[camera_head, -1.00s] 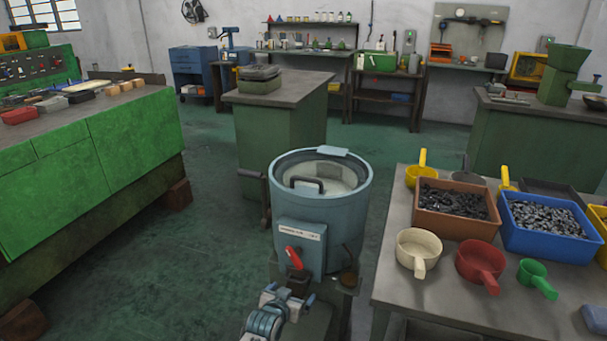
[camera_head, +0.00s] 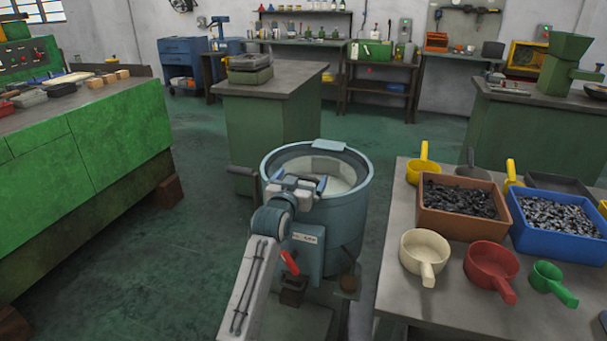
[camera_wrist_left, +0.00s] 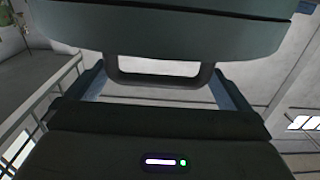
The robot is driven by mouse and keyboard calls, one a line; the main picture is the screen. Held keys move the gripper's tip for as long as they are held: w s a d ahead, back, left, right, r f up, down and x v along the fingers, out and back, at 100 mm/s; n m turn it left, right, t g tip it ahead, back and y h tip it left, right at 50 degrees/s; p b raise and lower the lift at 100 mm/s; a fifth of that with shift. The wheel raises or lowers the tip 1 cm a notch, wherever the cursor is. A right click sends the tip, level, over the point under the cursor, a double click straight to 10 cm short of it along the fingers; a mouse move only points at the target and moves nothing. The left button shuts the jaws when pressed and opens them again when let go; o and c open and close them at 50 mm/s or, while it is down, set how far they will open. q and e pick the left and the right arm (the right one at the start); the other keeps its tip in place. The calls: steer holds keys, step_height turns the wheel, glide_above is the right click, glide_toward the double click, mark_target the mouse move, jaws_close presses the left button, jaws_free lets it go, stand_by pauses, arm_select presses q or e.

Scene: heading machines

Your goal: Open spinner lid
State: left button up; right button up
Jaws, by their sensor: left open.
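The spinner (camera_head: 345,222) is a blue-grey drum standing in the middle of the head view, with a red lever (camera_head: 290,262) on its front. Its round pale lid (camera_head: 345,172) lies flat inside the rim and looks closed. A light blue tab (camera_head: 328,146) sits at the back of the rim. My left gripper (camera_head: 307,184) is open over the front of the lid, where the handle is hidden from the head. In the left wrist view a dark looped handle (camera_wrist_left: 160,78) stands between the open fingers (camera_wrist_left: 158,88). I cannot tell whether they touch it. My right gripper is out of view.
A table at right holds an orange bin (camera_head: 458,220) and a blue bin (camera_head: 558,243) of metal pieces, with several scoops around them. A green machine (camera_head: 85,150) stands at left and a green cabinet (camera_head: 265,130) behind the spinner.

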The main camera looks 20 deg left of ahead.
arm_select(q)
steer(key=shift+w, duration=1.25)
steer(key=shift+d, duration=0.1)
steer(key=c, duration=1.1)
steer(key=shift+o, duration=0.2)
steer(key=shift+r, duration=0.15)
